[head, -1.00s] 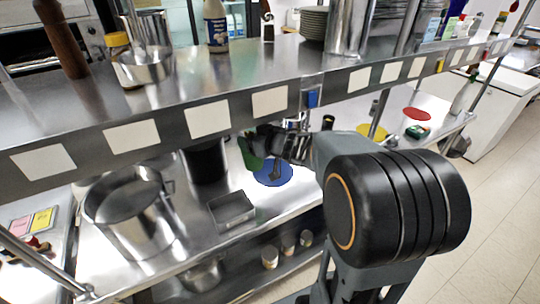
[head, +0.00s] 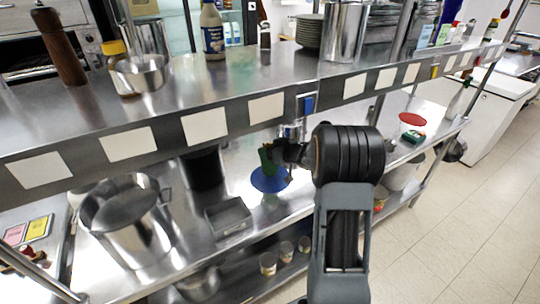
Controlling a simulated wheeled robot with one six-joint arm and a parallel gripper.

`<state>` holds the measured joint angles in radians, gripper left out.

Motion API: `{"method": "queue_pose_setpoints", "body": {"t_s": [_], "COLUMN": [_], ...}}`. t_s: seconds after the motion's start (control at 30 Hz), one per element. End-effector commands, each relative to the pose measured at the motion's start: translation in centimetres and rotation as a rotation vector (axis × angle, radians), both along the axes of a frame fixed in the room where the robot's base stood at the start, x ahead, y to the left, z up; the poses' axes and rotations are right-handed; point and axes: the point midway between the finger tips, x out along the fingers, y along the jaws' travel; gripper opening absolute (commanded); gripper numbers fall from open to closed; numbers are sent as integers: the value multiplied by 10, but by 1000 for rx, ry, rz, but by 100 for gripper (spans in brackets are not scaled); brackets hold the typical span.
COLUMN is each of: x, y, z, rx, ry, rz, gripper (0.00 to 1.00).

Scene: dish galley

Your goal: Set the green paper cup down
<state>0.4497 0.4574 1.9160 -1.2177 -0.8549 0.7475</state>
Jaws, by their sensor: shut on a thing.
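My gripper (head: 276,156) is shut on the green paper cup (head: 265,157), beneath the overhead shelf. Only a dark green sliver of the cup shows; the gripper and wrist cover part of it. The cup appears close to upright, at the back edge of the blue round mat (head: 268,181) in the picture. I cannot tell whether it touches the mat or the counter.
The steel shelf (head: 225,88) runs low above the gripper. A dark cylinder (head: 204,168), a grey tray (head: 228,216) and a large pot (head: 130,222) stand left of the mat.

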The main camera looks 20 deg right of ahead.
Motion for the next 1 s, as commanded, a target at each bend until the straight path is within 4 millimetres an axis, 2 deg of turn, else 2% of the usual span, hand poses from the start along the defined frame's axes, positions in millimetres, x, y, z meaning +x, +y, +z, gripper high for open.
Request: {"method": "queue_pose_setpoints", "body": {"t_s": [0.1,0.2,0.57,0.6,0.87,1.0], "x": [0,-1,-1,-1,-1,-1], "y": [1,1,1,1,1,1], "z": [-19,-28,-31,-31,-31,-30], "rx": [2,1,1,0,0,0], "ry": [4,3,1,2,2,2], "rz": [1,0,1,1,1,1], "gripper": [32,32,32,70,95,95]}}
